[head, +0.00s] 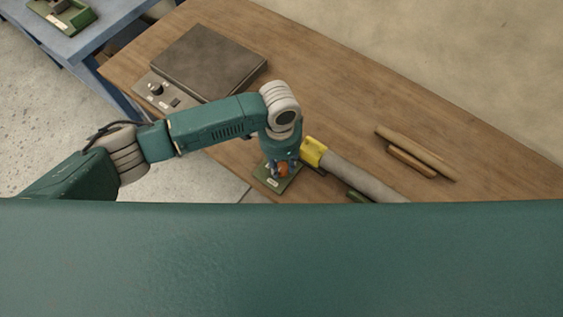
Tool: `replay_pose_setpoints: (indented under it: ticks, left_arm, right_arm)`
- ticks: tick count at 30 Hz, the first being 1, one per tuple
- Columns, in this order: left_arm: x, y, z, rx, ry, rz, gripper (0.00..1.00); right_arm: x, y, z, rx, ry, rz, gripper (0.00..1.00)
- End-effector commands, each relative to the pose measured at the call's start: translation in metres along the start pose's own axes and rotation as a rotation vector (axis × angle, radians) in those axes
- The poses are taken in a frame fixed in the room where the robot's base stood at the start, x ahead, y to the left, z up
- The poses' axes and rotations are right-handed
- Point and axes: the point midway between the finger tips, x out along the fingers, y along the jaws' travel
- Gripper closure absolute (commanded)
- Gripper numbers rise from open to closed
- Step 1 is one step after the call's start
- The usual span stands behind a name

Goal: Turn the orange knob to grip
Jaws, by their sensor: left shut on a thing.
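The orange knob (283,169) sits on a small dark green base plate (267,182) near the front edge of the wooden table. A pale label shows on the plate. My left gripper (281,166) points down over the knob and is shut on it. The fingers hide part of the knob, so its exact turn angle cannot be read. A yellow clamp-like piece (314,152) stands just right of the gripper, around the end of a grey roll (362,180). My right gripper is not in view.
A dark flat plate device (208,62) with a black knob (155,89) lies at the table's left. Two brown sticks (414,152) lie right of the roll. A blue table (85,38) bears another green device (62,14). My own body hides the table's near part.

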Motion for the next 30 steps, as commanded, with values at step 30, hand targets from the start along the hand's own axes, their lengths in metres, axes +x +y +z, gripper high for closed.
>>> replay_pose_setpoints:
  ticks: [30]
  left_arm:
    - [-0.001, -0.001, -0.002, 0.91, -0.05, -0.001, 0.96]
  right_arm:
    - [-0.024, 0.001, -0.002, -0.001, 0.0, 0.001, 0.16]
